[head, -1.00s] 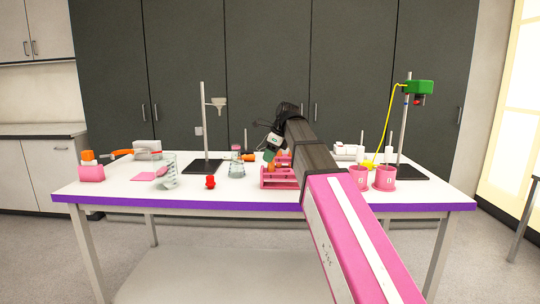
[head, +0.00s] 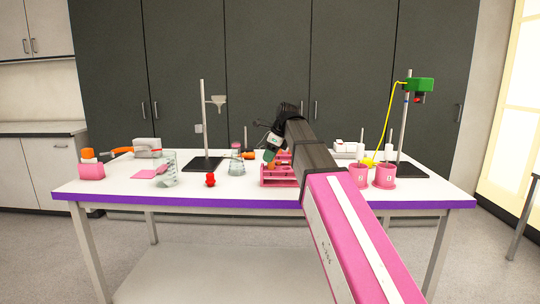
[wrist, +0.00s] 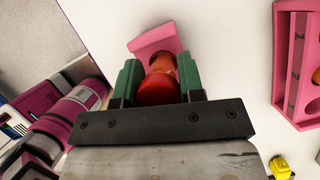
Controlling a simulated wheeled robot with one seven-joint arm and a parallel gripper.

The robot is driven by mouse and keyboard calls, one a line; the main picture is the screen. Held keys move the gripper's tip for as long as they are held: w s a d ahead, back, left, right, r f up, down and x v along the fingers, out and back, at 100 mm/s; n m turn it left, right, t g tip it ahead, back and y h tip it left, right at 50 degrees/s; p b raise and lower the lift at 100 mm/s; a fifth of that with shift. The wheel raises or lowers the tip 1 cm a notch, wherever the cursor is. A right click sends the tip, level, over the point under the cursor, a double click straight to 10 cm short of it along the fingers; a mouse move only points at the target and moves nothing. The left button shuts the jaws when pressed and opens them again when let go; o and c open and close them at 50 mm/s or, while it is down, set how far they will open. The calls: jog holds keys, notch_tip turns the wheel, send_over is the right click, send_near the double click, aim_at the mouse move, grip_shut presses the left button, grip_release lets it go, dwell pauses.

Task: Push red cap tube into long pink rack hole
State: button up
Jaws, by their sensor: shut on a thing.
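In the wrist view my gripper (wrist: 159,76) has its green fingers shut on the red cap tube (wrist: 158,90). The red cap faces the camera, and the orange-red body (wrist: 163,63) extends away between the fingers. A pink part (wrist: 153,37) shows behind the tube's far end; I cannot tell whether the tube touches it or sits in a hole. A pink rack with round holes (wrist: 282,75) is at the right edge, apart from the gripper. In the head view my gripper (head: 270,155) is just above the left part of a pink rack (head: 279,184); the arm hides its right side.
A small red object (head: 210,180), a glass beaker (head: 165,170) and a flask (head: 237,167) stand left of the rack. Two pink cups (head: 384,178) stand to the right. A clamp stand (head: 203,130) rises at the back. The table's front strip is clear.

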jog(key=shift+f, duration=0.95)
jog(key=o, duration=1)
